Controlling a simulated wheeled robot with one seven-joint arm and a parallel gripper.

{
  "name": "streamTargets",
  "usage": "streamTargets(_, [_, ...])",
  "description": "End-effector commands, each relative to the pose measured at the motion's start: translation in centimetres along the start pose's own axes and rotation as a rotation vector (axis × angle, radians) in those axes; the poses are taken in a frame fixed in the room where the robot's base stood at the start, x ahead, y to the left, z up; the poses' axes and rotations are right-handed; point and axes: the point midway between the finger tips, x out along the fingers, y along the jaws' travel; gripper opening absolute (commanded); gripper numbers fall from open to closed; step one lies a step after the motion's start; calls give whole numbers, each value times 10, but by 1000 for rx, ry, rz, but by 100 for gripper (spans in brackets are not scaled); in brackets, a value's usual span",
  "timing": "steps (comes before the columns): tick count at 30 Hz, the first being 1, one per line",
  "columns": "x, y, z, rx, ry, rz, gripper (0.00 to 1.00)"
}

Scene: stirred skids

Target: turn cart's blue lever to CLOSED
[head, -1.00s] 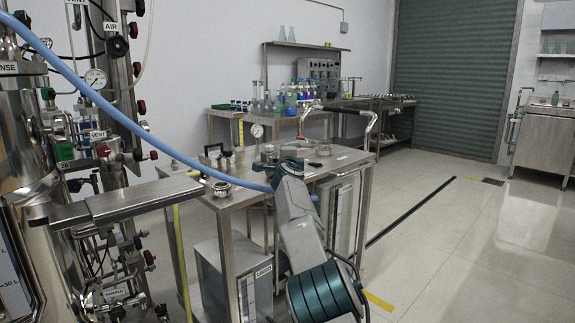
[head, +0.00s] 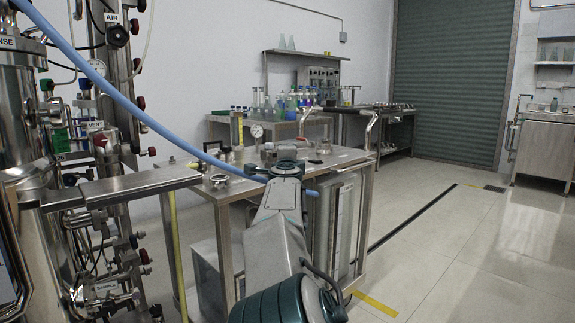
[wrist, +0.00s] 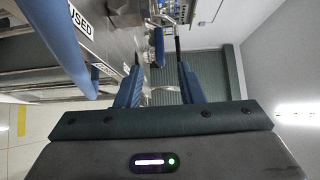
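A blue hose (head: 130,108) crosses the head view from upper left to my arm; it runs close on the left in the wrist view (wrist: 70,50). A piped skid (head: 125,50) stands at left. A bench with bottles (head: 283,130) is behind the cart. Floor at right is clear.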

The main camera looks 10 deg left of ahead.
Motion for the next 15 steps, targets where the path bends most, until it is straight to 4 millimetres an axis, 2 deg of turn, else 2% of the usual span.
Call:
streamTargets(6, [-14,1,2,-3,-1,1,35])
streamTargets(15, [-23,-1,0,1,0,-1,35])
